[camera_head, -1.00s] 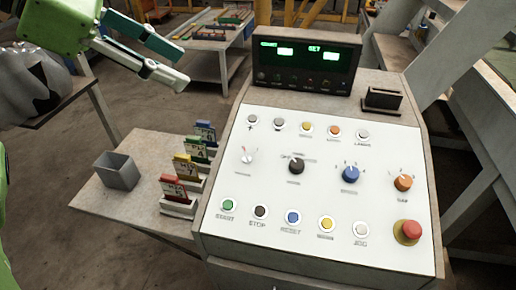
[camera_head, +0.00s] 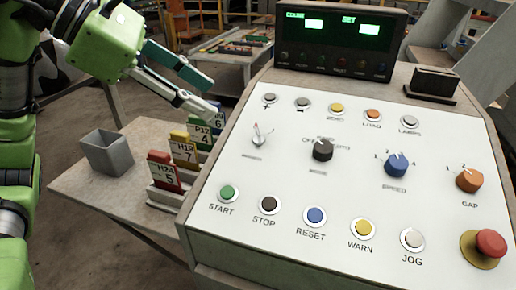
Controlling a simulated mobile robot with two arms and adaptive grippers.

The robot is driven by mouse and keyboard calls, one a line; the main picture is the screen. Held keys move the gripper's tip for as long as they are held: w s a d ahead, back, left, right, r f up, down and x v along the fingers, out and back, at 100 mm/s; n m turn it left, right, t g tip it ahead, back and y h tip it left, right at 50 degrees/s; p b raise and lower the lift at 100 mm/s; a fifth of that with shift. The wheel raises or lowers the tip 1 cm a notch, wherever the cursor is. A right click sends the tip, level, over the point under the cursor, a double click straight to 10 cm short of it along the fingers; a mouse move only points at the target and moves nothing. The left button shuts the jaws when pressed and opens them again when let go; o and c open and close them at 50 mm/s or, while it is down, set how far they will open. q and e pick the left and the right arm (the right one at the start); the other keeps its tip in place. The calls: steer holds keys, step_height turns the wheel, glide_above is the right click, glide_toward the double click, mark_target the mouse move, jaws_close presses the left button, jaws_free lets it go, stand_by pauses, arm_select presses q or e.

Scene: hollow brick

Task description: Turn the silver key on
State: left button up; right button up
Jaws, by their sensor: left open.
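The silver key (camera_head: 259,137) sits on the white sloped panel (camera_head: 290,175), at its left side in the upper middle row. It looks like a small silver piece with a reddish tip, pointing up; its exact turn is too small to read. My left gripper (camera_head: 209,99) is open and empty, up and to the left of the key, apart from it. Its fingers point down and right, near the panel's left edge. My right gripper is not in view.
A black selector knob (camera_head: 322,150) stands right of the key, then a blue speed knob (camera_head: 396,165). Small round buttons lie above and below. Numbered card holders (camera_head: 164,172) and a grey bin (camera_head: 108,153) stand left of the panel. A display box (camera_head: 339,42) rises behind.

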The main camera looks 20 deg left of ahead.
mark_target(256, 129)
arm_select(q)
steer(key=p+x, duration=0.1)
steer(key=x, duration=1.3)
steer(key=shift+f, duration=0.1)
steer(key=shift+c, duration=0.3)
steer(key=c, duration=1)
